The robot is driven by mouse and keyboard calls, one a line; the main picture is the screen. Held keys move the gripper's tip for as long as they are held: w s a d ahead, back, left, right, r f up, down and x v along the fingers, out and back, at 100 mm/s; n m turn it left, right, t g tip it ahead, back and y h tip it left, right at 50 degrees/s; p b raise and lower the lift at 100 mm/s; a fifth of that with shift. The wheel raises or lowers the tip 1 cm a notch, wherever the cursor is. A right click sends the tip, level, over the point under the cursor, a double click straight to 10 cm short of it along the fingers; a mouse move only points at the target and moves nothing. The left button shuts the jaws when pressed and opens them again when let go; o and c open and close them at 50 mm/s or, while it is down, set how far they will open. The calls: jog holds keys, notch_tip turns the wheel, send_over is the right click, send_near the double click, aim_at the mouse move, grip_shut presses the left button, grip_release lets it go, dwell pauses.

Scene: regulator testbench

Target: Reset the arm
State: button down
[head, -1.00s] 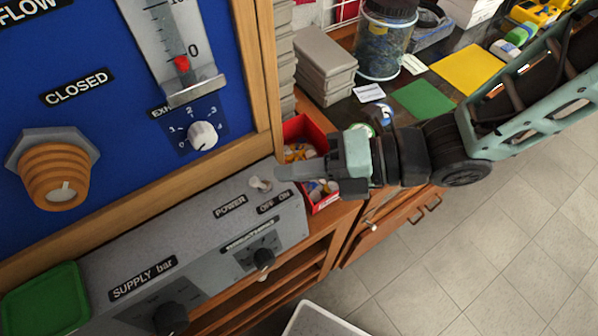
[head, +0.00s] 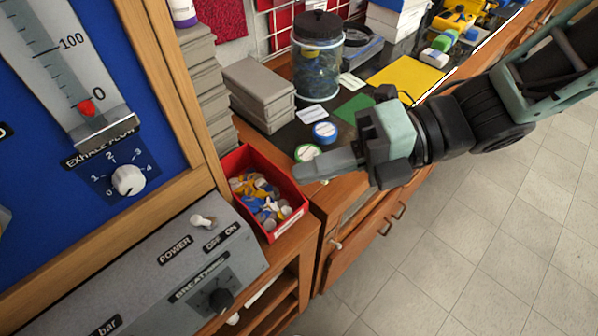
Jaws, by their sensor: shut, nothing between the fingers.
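My gripper (head: 303,173) is in the head view, right of the middle. Its fingers are shut and empty, pointing left. The fingertips show over the right rim of a red bin (head: 290,222), clear of the test panel. My arm reaches in from the upper right. The grey control box (head: 150,265) at lower left has a power toggle switch (head: 203,221) and a breathing knob (head: 221,299). The exhale flow knob (head: 128,180) is on the blue panel (head: 45,165) above it.
The red bin holds small blue, yellow and white parts. Behind my gripper are grey boxes (head: 258,88), a clear jar (head: 318,62) with a black lid, a blue tape roll (head: 325,132) and a yellow sheet (head: 407,80). Open tiled floor (head: 450,240) lies at lower right.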

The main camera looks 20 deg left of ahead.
dwell(0.5)
jog(key=w+d+f+m+t+h, duration=0.2)
jog(key=w+d+m+t+h, duration=0.4)
jog(key=w+m+t, duration=0.85)
jog(key=s+d+m+g+h, duration=0.6)
jog(key=s+d+m, duration=0.8)
jog(key=m, duration=0.7)
jog(key=shift+s+d+g, duration=0.2)
jog(key=shift+s+g, duration=0.65)
jog(key=shift+s, duration=0.15)
jog(key=shift+m, duration=0.25)
